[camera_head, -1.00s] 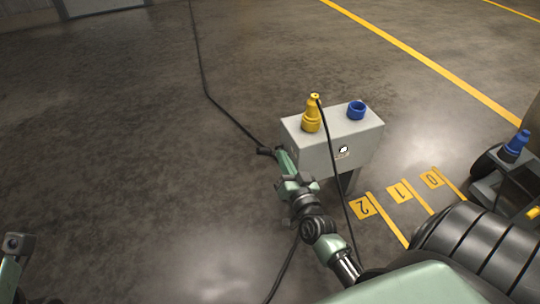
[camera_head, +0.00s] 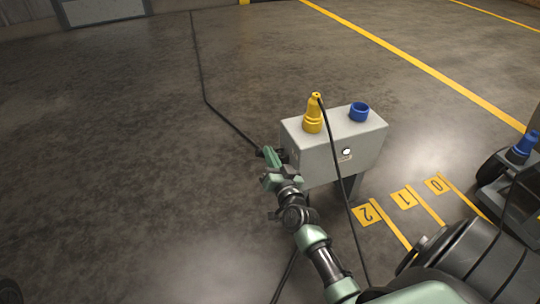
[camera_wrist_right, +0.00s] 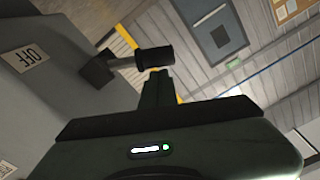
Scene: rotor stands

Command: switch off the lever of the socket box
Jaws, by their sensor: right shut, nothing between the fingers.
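The grey socket box (camera_head: 335,150) stands on a post right of centre in the head view. A yellow plug (camera_head: 313,115) with a black cable sits on its top. The lever (camera_wrist_right: 155,57) shows in the right wrist view as a black handle on a thin rod, beside an OFF label (camera_wrist_right: 30,55). My right gripper (camera_head: 270,157) is at the left side of the box. Its shut fingers (camera_wrist_right: 157,75) are just below the lever handle in the wrist view, with nothing between them. I cannot tell whether they touch it. My left gripper is not recognisable in view.
A blue socket (camera_head: 359,112) sits on the box top. Yellow floor marks 2 (camera_head: 367,215), 1 (camera_head: 404,198) and 0 (camera_head: 437,185) lie to the right. A black cable (camera_head: 203,75) runs along the floor.

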